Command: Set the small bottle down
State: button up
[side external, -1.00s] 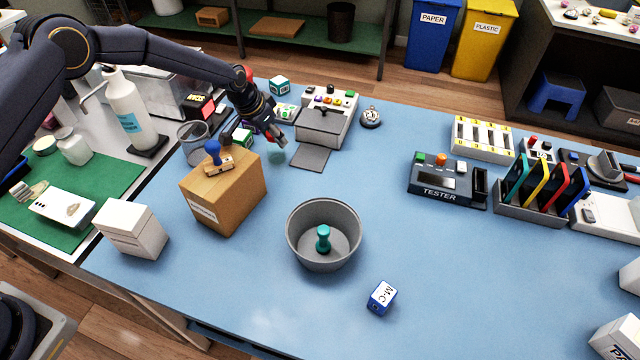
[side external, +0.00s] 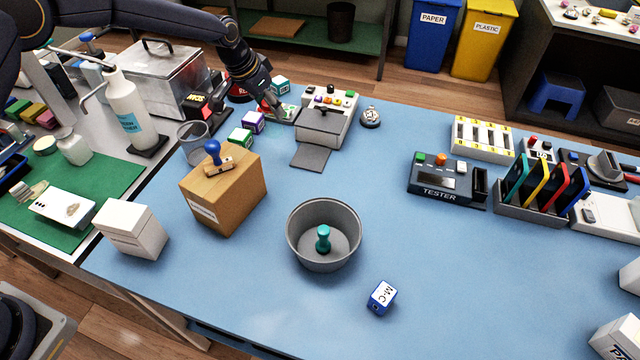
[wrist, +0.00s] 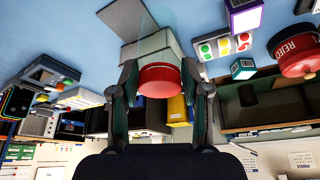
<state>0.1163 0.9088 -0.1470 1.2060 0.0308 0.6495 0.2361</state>
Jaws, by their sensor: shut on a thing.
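The small bottle shows in the wrist view with a red cap (wrist: 160,79) and a clear, faintly teal body (wrist: 155,38). My gripper (wrist: 160,92) is shut around the bottle at its cap, with one finger on each side. In the side view my gripper (side external: 277,114) is at the back left of the blue table, left of the grey box-shaped machine. The bottle's clear body is hard to make out there. I cannot tell whether its base touches the table.
The grey machine (side external: 324,124) with coloured buttons stands close on the right. Purple (side external: 252,122) and green (side external: 240,138) cubes stand left of my gripper. A red REJECT item (side external: 240,88) is behind them. A cardboard box (side external: 235,195) carries a blue-handled stamp. The table's middle right is open.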

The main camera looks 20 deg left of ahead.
jog(key=s+d+r+m, duration=0.1)
jog(key=s+d+r, duration=0.1)
jog(key=s+d, duration=0.5)
jog(key=s+d+r+m, duration=0.1)
jog(key=s+d+r, duration=0.15)
jog(key=s, duration=0.85)
jog(key=shift+h, duration=0.3)
jog(key=shift+w+d+f, duration=1.05)
jog(key=shift+w+f, duration=1)
jog(key=shift+f, duration=0.15)
jog(key=shift+w+d+f, duration=1)
jog(key=shift+w+f, duration=1.05)
jog(key=shift+f, duration=0.2)
jog(key=shift+w+d+f, duration=1.05)
jog(key=shift+w+f, duration=1)
jog(key=shift+f, duration=0.15)
jog(key=shift+f, duration=0.2)
jog(key=o, duration=1.2)
jog(key=shift+r, duration=0.15)
